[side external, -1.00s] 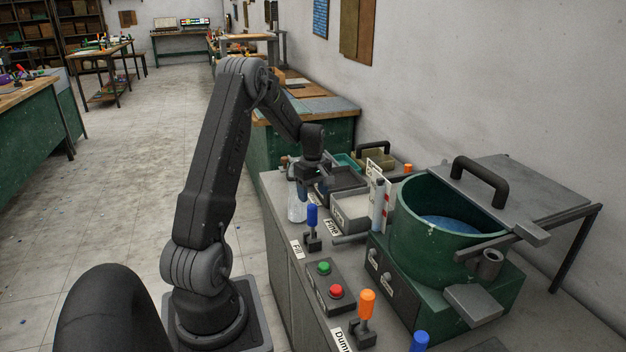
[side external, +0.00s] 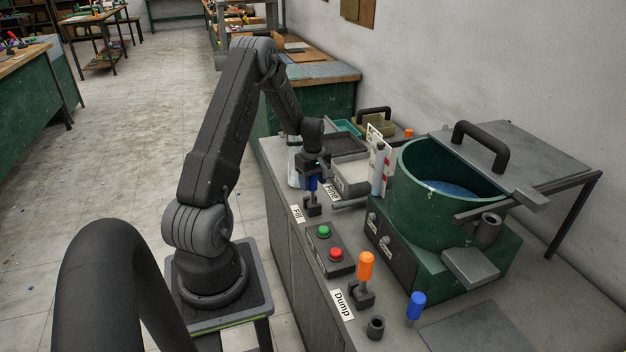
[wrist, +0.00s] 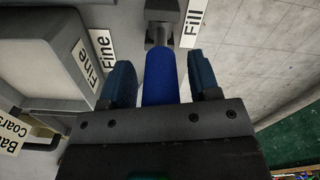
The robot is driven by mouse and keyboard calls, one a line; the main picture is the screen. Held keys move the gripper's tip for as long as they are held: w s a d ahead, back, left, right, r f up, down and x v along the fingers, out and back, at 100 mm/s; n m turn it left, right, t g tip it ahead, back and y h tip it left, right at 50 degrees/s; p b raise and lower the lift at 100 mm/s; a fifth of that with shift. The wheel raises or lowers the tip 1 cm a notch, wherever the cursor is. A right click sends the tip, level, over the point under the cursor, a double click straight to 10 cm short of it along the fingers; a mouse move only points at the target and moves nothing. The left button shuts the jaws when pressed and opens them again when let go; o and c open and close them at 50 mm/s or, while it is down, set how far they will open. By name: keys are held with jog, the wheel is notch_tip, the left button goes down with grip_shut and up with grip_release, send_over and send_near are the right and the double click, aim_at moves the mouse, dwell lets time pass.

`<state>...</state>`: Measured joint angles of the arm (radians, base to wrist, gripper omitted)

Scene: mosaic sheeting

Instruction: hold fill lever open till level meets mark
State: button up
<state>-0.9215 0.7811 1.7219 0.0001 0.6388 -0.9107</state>
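The fill lever (side external: 312,186) has a blue handle and stands by the "Fill" label (side external: 297,213) near the bench's left edge. My gripper (side external: 311,168) is down at its handle. In the wrist view the blue handle (wrist: 161,78) lies between the two fingers of my gripper (wrist: 162,72), with a narrow gap on each side. The green drum (side external: 420,217) holds blue contents. A clear upright tube with a red-and-white scale (side external: 380,170) stands at the drum's left. The level and the mark are too small to read.
A box with green and red buttons (side external: 326,251) and an orange "Dump" lever (side external: 365,270) stand nearer the camera. A blue-topped lever (side external: 415,306) is right of them. A "Fine" tray (side external: 352,172) lies behind the fill lever.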

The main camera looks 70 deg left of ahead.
jog(key=c, duration=0.9)
jog(key=shift+o, duration=0.4)
jog(key=shift+s+f+t, duration=0.15)
jog(key=shift+s+t, duration=0.55)
jog(key=shift+s, duration=0.8)
jog(key=shift+o, duration=0.9)
jog(key=shift+s+f+t, duration=0.45)
jog(key=shift+s, duration=0.35)
jog(key=shift+s+f+t, duration=0.4)
jog(key=shift+s+t, duration=0.05)
jog(key=shift+s, duration=0.35)
jog(key=shift+d, duration=0.1)
